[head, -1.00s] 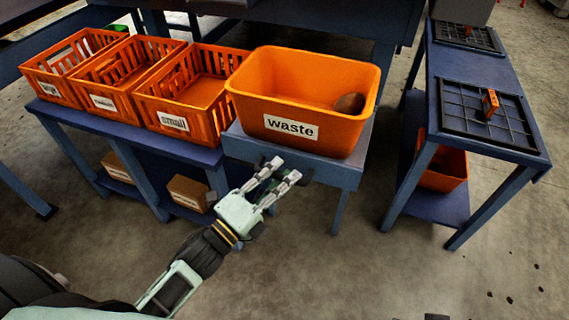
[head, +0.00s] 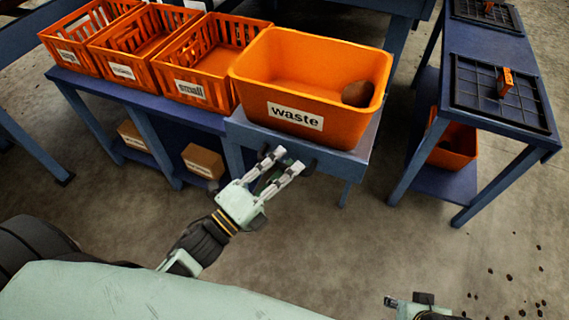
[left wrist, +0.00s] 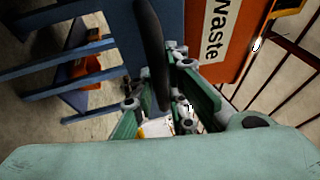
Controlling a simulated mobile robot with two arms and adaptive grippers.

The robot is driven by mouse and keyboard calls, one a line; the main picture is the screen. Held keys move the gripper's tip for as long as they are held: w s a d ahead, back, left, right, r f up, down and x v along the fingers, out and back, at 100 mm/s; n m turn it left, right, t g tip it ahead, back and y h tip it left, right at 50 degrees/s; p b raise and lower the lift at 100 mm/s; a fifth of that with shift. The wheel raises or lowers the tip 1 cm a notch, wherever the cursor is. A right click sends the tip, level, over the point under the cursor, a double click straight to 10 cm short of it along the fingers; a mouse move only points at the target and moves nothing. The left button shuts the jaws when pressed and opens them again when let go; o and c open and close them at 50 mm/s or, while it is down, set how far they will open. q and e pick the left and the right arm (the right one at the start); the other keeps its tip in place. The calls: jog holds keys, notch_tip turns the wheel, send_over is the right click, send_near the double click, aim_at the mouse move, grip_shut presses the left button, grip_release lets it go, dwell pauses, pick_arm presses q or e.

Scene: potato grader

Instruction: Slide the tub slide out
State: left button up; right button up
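The tub slide (head: 352,162) is a blue-grey platform under the orange waste tub (head: 350,130). A dark handle (head: 308,167) sits at its front. My left gripper (head: 279,160) is at this handle, with its fingers on either side of it. In the left wrist view the dark handle bar (left wrist: 150,50) runs between the fingers, and the gripper appears shut on it; the contact itself is partly hidden. The tub also shows in the left wrist view (left wrist: 200,65). Part of my right arm shows at the bottom right, but its fingers cannot be read.
Orange slotted crates, including the small crate (head: 215,105), stand on the blue bench to the left. Brown boxes (head: 203,160) lie on its lower shelf. A blue table (head: 490,40) with black grids (head: 490,110) stands to the right.

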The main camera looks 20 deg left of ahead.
pick_arm(q)
jog(key=o, duration=0.4)
jog(key=shift+s, duration=0.15)
jog(key=v, duration=1.2)
jog(key=shift+a+f, duration=0.1)
